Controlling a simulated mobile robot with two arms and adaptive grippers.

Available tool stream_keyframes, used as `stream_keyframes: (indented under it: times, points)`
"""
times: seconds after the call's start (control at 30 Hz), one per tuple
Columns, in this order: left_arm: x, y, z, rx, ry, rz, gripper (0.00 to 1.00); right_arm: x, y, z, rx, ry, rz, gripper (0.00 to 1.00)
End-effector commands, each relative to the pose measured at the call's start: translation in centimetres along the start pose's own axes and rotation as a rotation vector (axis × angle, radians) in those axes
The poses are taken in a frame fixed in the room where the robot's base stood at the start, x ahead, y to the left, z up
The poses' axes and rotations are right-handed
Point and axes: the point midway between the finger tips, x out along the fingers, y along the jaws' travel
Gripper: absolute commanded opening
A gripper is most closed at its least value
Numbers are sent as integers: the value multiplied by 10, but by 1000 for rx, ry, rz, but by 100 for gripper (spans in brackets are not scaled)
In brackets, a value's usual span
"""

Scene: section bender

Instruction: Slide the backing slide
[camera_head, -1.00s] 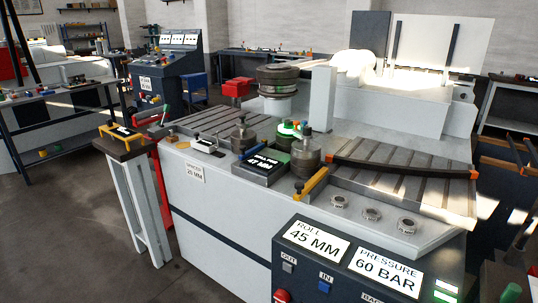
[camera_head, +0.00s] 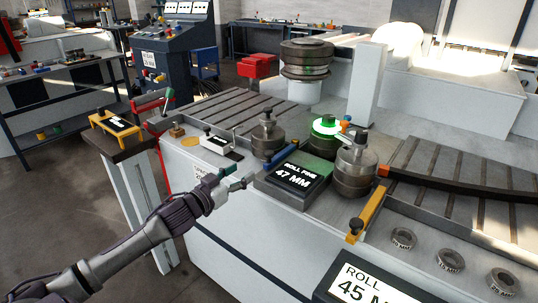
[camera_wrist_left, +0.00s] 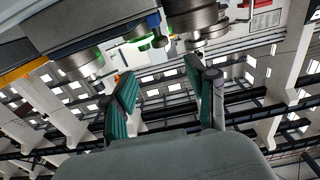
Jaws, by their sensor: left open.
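The section bender's deck carries a black block labelled ROLL FINE 47 MM (camera_head: 293,178), between two grey rollers (camera_head: 267,136) and (camera_head: 355,172). A blue bar (camera_head: 283,154) lies behind the block, and a yellow bar (camera_head: 367,214) with a dark knob lies to its right. None is marked as the backing slide, so I cannot tell which part it is. My left gripper (camera_head: 240,178) is open and empty, just left of the black block at the deck's front edge. In the left wrist view its teal-padded fingers (camera_wrist_left: 165,95) are spread. My right gripper is out of view.
A green-lit roller (camera_head: 325,127) stands behind the block. A dark curved bar (camera_head: 460,190) lies over the slotted bed at right. Several steel rings (camera_head: 450,260) sit on the front ledge. A stand with a yellow-handled gauge (camera_head: 115,124) is at left.

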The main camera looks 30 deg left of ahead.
Motion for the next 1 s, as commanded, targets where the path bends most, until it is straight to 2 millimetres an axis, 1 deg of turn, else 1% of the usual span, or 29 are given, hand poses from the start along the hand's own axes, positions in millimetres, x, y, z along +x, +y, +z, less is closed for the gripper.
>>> stream_keyframes:
  times: [0.03, 0.1, 0.2, 0.33, 0.53, 0.7, 0.83, 1.0]
  points:
    - [4, 0, -2, 0, 4, 1, 57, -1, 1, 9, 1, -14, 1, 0]
    - [11, 0, -2, -1, 4, 0, 57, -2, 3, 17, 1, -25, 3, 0]
    - [26, -1, -4, 1, 5, -1, 57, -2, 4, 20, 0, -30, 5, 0]
    - [48, -1, -4, 1, 5, -2, 57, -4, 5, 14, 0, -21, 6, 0]
    - [83, -1, -4, 1, 5, -2, 57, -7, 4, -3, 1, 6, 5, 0]
    - [110, -1, -3, 1, 2, -3, 57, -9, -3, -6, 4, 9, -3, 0]
    - [125, -1, -1, 0, 2, -2, 57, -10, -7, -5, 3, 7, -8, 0]
    - [134, -1, 0, 1, 0, -2, 57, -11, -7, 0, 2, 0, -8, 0]
